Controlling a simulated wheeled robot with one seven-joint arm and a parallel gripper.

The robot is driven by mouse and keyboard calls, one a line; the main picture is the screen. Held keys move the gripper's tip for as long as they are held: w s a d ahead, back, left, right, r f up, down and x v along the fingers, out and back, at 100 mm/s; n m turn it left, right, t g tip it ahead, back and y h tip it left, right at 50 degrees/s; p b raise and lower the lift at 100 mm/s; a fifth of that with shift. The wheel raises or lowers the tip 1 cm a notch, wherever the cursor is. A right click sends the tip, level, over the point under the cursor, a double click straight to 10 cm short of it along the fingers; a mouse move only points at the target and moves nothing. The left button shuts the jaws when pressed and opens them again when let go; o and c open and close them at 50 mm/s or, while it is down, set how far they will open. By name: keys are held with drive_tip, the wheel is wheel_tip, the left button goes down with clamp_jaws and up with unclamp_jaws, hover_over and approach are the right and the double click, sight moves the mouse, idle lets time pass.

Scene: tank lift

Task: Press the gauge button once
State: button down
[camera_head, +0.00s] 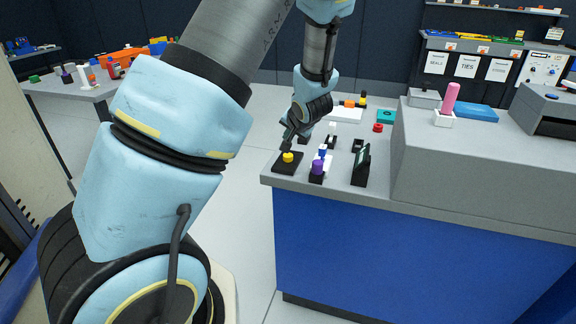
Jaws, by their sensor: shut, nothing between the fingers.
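A yellow button (288,157) sits on a flat black base (283,167) at the near left corner of the grey counter. I take it for the gauge button, but no label can be read. My gripper (286,146) is shut and empty, pointing down with its tips just above and slightly behind the yellow button. I cannot tell whether the tips touch it. A dark upright panel (361,166), perhaps the gauge, stands to the right; its face is turned mostly away.
A purple-topped piece (317,167) and a blue-and-white piece (322,153) stand just right of the button. A red knob (378,128) is farther back. A raised grey block (470,160) with a pink peg (450,98) fills the counter's right side.

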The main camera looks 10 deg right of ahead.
sight(288, 157)
drive_tip(key=shift+f+b, duration=0.7)
drive_tip(key=shift+f, duration=1)
drive_tip(key=shift+f, duration=0.1)
idle(0.6)
drive_tip(key=shift+f, duration=0.25)
drive_tip(key=shift+f, duration=0.45)
idle(0.6)
drive_tip(key=shift+r, duration=0.1)
drive_tip(key=shift+r+p, duration=0.8)
drive_tip(key=shift+p, duration=0.2)
wheel_tip(288, 157, up, 5)
drive_tip(key=p, duration=0.6)
